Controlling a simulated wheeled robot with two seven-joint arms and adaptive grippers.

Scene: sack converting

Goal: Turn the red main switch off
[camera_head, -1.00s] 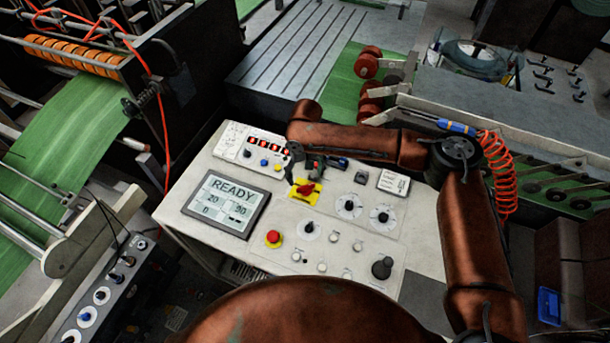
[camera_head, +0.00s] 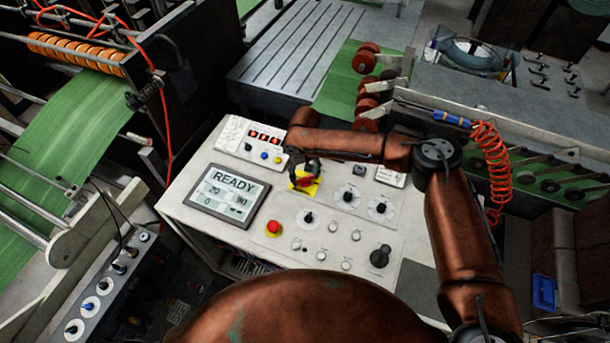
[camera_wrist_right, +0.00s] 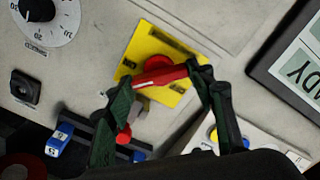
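The red main switch (camera_head: 305,182) is a red handle on a yellow plate on the sloping control panel. In the right wrist view the red handle (camera_wrist_right: 160,76) lies at a slant across the yellow plate (camera_wrist_right: 150,44). My right gripper (camera_head: 303,172) is over the switch and hides part of it in the head view. In the wrist view the fingers of my right gripper (camera_wrist_right: 163,80) are spread, one near each end of the handle. Whether the fingertips touch it is not clear. My left gripper is not in view.
A guillotine-like grooved table (camera_head: 300,50) and green web (camera_head: 75,130) lie beyond.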

